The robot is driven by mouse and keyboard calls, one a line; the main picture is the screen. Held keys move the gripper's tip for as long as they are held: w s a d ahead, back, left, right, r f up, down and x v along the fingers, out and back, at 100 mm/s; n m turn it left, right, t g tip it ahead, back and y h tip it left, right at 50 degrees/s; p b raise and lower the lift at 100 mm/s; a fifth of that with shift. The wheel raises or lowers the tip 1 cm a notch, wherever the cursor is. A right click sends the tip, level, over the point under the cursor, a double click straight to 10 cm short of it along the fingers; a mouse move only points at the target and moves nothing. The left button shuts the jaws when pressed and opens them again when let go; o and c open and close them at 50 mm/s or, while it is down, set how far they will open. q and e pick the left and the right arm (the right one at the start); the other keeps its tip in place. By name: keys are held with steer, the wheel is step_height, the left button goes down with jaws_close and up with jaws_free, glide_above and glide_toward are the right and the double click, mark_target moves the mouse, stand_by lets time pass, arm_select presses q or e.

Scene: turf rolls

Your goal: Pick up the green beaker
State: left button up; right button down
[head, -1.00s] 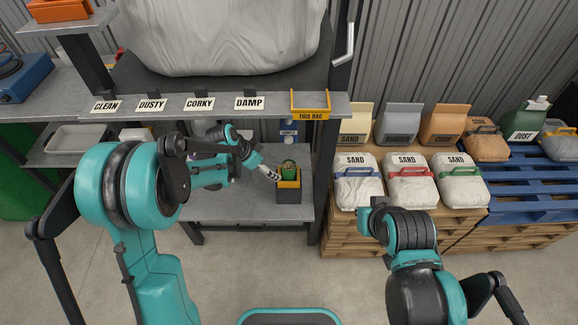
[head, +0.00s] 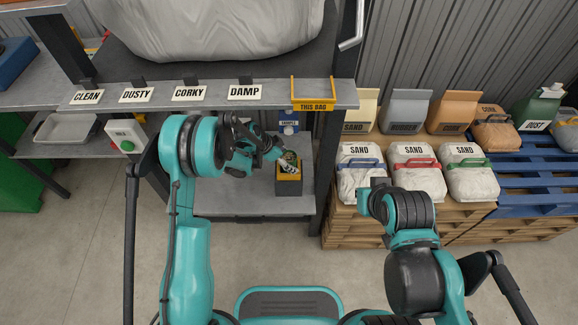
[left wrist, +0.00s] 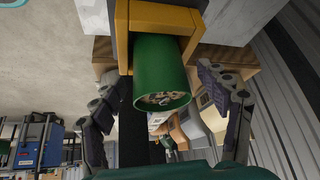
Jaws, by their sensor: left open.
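The green beaker (left wrist: 160,75) stands in a yellow-topped dark holder (head: 289,182) on the lower shelf of the bench. In the left wrist view it fills the middle, with pale, chip-like contents in its mouth. In the head view only a bit of the beaker (head: 290,157) shows beside my gripper. My left gripper (head: 284,163) is open at the beaker. In the left wrist view its two fingers stand apart, one on each side of the beaker, with gaps. My right arm is at the lower right; its gripper's jaws cannot be made out.
The upper shelf (head: 215,98) with labels CLEAN, DUSTY, CORKY and DAMP overhangs the lower shelf (head: 240,203). A dark post (head: 326,165) stands just right of the holder. A blue sample container (head: 289,122) stands behind. Sand bags (head: 415,180) on pallets lie to the right.

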arm_select(q)
steer(key=shift+w+d+f, duration=0.1)
steer(key=shift+d+f, duration=0.1)
steer(key=shift+f, duration=0.15)
steer(key=shift+r, duration=0.1)
steer(key=c, duration=1.5)
steer(key=shift+o, duration=0.2)
steer(key=shift+r, duration=0.1)
